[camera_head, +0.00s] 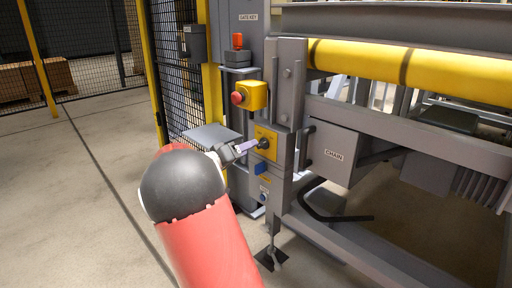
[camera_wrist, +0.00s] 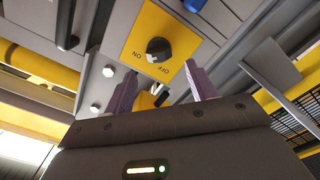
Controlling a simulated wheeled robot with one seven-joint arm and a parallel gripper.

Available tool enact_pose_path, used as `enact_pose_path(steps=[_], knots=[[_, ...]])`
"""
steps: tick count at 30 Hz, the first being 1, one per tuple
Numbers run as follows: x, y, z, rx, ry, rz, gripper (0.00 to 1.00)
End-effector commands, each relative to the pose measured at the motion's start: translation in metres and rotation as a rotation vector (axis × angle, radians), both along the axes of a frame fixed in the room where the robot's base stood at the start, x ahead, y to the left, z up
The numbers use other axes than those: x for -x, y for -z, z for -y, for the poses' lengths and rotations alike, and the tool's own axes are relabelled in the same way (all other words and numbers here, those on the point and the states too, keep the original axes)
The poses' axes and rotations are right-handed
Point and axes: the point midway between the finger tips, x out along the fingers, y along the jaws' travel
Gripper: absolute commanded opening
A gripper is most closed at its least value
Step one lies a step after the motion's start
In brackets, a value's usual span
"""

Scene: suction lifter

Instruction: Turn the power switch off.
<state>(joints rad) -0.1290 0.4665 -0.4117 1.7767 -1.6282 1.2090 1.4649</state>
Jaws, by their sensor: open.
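The power switch is a black rotary knob (camera_wrist: 158,48) on a yellow plate (camera_wrist: 186,40) in the wrist view, with ON and OFF lettering that appears upside down. In the head view the knob (camera_head: 263,143) sits on the yellow plate (camera_head: 273,137) on the grey post. I cannot tell for sure which label the knob points at. My gripper (camera_wrist: 162,88) is open and empty, its two purple fingers apart, with the knob ahead of the gap between them. In the head view my gripper (camera_head: 246,146) is just left of the knob, and contact is unclear.
Above the switch is a red emergency button (camera_head: 237,98) on a yellow box (camera_head: 256,94). Below are a blue part (camera_head: 262,168) and a round blue button (camera_head: 263,197). A grey CHAIN box (camera_head: 334,150) and a black handle (camera_head: 305,147) stand to the right. A mesh fence is behind left.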

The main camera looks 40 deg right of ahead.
Motion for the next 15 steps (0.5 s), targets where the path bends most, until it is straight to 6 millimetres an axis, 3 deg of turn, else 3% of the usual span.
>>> enact_pose_path(steps=[7,15], knots=[[-0.002,0.0,0.039,-0.001,0.004,0.0,0.56],[-0.003,0.0,0.051,-0.002,0.001,-0.001,0.56]])
